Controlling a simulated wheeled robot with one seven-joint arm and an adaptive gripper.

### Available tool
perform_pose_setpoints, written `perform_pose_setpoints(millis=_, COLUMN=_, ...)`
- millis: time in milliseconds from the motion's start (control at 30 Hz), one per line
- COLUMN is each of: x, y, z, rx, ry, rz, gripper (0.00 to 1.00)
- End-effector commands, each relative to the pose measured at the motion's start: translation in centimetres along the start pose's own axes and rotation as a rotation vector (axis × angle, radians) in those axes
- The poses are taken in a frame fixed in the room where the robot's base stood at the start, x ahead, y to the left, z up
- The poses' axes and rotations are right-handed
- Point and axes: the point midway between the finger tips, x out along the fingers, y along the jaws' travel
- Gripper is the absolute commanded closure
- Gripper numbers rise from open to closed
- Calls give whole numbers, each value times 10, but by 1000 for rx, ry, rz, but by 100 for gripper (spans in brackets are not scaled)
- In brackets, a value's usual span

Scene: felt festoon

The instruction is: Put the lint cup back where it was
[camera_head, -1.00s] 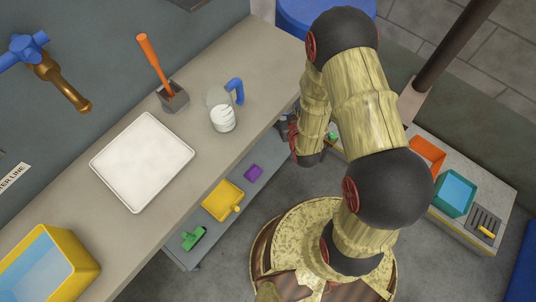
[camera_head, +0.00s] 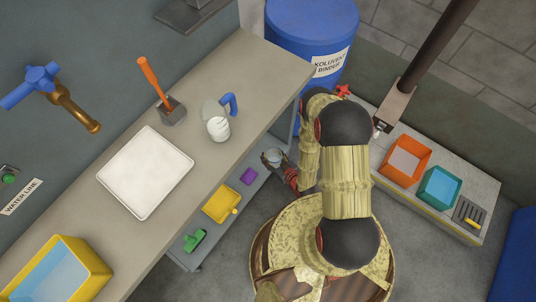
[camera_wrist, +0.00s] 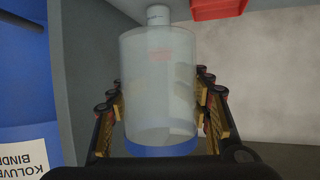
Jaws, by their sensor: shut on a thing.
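A clear, greyish cup with a blue band at its near end, which I take to be the lint cup (camera_wrist: 158,85), fills the middle of the wrist view. My gripper (camera_wrist: 160,108) is shut on it, with a finger on each side. In the head view, the cup (camera_head: 273,157) shows as a small pale shape beside my gripper (camera_head: 288,173), at the bench's front edge near the lower shelf. My arm hides part of that area. Its former place cannot be told from these frames.
On the bench (camera_head: 255,75) stand a white tray (camera_head: 145,172), a clear jug with a blue handle (camera_head: 229,103) and an orange-handled tool (camera_head: 150,75). The lower shelf (camera_head: 210,235) holds a yellow tray (camera_head: 219,203). A blue drum (camera_head: 312,35) stands behind.

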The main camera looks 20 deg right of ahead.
Motion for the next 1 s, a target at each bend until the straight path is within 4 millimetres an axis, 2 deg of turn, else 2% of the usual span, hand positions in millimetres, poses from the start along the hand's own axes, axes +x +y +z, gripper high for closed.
perform_pose_setpoints(millis=100, x=-8, y=-9, z=18, rx=-4, ry=-1, rz=-12, gripper=89)
perform_pose_setpoints(millis=200, x=-11, y=-14, z=26, rx=-8, ry=0, rz=-19, gripper=89)
perform_pose_setpoints(millis=333, x=-1, y=-11, z=31, rx=-12, ry=4, rz=-21, gripper=89)
perform_pose_setpoints(millis=733, x=87, y=21, z=38, rx=-12, ry=4, rz=-21, gripper=89)
perform_pose_setpoints(millis=800, x=100, y=24, z=50, rx=-10, ry=1, rz=-21, gripper=89)
perform_pose_setpoints(millis=1000, x=129, y=33, z=64, rx=-10, ry=2, rz=-21, gripper=89)
